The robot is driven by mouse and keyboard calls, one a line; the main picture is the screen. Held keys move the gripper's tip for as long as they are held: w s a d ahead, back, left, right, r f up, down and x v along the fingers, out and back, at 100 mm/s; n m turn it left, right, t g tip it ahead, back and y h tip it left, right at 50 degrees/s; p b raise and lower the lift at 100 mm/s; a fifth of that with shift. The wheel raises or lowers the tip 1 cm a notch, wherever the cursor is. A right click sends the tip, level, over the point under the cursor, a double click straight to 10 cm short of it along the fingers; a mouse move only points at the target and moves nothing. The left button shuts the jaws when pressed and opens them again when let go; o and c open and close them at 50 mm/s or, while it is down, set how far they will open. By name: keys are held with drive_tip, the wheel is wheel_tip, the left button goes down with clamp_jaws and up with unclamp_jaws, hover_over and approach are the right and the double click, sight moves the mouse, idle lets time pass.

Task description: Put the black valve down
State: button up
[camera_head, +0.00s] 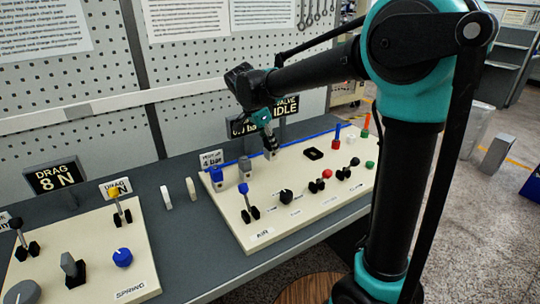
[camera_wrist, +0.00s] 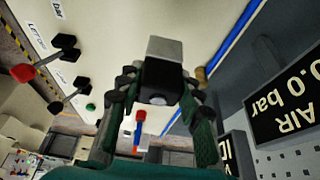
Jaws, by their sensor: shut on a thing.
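My gripper (camera_head: 264,124) points down over the back edge of the cream panel (camera_head: 335,198). In the wrist view its two green fingers (camera_wrist: 155,92) are shut on the black valve (camera_wrist: 160,82), a black block with a grey end. In the head view a small grey and dark part of the valve (camera_head: 271,152) shows below the fingers, near the blue strip. I cannot tell whether it touches the panel. A black square (camera_head: 313,153) lies on the panel to the right of the gripper.
A blue valve (camera_head: 216,176) and a grey valve (camera_head: 244,166) stand on the panel left of my gripper. Several levers and knobs, with a blue-topped lever (camera_head: 246,195) and a black knob (camera_head: 286,196), line the front. Display signs (camera_head: 283,112) stand behind.

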sight(271, 154)
drive_tip(key=shift+f, duration=2.35)
drive_tip(key=shift+f, duration=0.15)
drive_tip(key=o, duration=1.2)
drive_tip(key=shift+o, duration=0.2)
drive_tip(key=v, duration=1.2)
